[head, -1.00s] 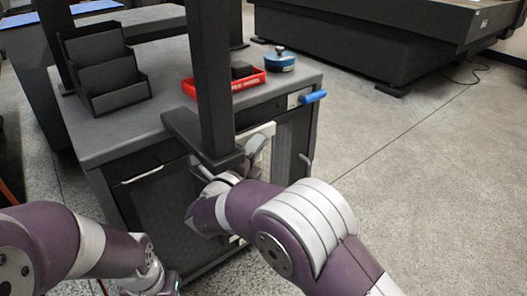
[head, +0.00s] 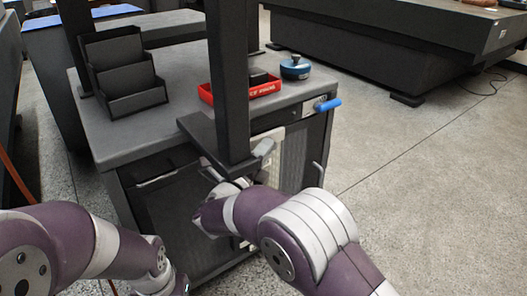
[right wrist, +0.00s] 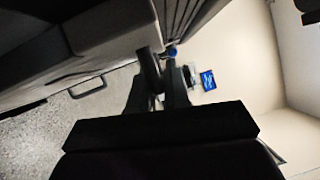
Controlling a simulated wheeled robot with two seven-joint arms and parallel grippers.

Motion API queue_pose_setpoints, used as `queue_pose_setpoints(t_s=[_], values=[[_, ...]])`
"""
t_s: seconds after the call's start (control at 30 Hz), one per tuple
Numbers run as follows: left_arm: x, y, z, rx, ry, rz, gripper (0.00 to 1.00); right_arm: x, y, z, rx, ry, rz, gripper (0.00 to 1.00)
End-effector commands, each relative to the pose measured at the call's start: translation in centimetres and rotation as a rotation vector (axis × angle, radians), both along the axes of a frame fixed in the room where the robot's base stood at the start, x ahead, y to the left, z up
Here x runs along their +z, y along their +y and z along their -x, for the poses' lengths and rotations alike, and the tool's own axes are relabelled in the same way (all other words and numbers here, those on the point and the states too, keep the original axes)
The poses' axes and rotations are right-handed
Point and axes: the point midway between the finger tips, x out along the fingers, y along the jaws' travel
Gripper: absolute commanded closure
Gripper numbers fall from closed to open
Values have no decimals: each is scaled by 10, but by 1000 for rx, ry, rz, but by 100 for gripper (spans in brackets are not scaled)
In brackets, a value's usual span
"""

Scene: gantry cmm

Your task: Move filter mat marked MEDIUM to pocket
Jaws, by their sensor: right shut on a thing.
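In the right wrist view the gripper fingers (right wrist: 157,98) are close together around a dark shape. A pale, finely gridded panel (head: 295,152) stands at the cabinet front, just right of the gripper. I cannot tell whether it is the filter mat, or whether the gripper touches it. No MEDIUM marking is readable, and I cannot pick out the pocket. My left gripper is out of view below the bottom edge.
On top are a stepped black holder (head: 125,70), a red tray (head: 262,90) and a round blue object (head: 295,68). A blue handle (head: 327,105) sticks out right. Floor on the right is clear.

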Motion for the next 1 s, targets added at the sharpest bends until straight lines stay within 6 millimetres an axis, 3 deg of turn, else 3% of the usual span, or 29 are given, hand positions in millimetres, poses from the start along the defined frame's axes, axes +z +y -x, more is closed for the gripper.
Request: queue_pose_setpoints(t_s=[1.0], values=[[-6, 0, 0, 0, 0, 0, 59, -4, 0, 1, 0, -1, 0, 100]])
